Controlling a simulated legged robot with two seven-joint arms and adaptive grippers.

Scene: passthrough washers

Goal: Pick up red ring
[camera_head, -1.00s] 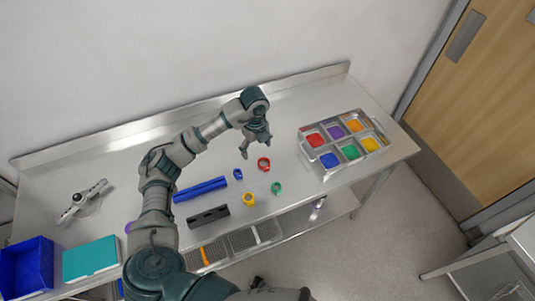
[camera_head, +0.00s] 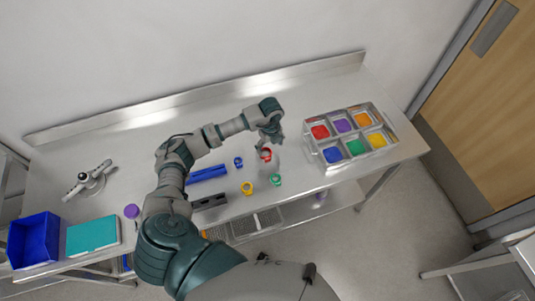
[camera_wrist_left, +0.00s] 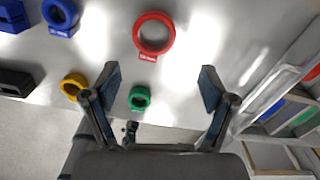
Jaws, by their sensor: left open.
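The red ring (camera_head: 266,154) lies on the metal table, just below my left gripper in the head view. In the left wrist view the red ring (camera_wrist_left: 153,34) shows whole, with a small red tag at its lower edge. It lies beyond the fingertips, roughly centred between them. My left gripper (camera_head: 270,140) is open and empty; its two spread fingers also show in the left wrist view (camera_wrist_left: 160,82). The right gripper is not in view.
Near the red ring lie a green ring (camera_head: 275,180), a yellow ring (camera_head: 247,188) and a blue ring (camera_head: 238,162). A metal tray (camera_head: 318,158) with coloured compartments stands to the right. Blue (camera_head: 207,174) and black (camera_head: 210,202) blocks lie to the left.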

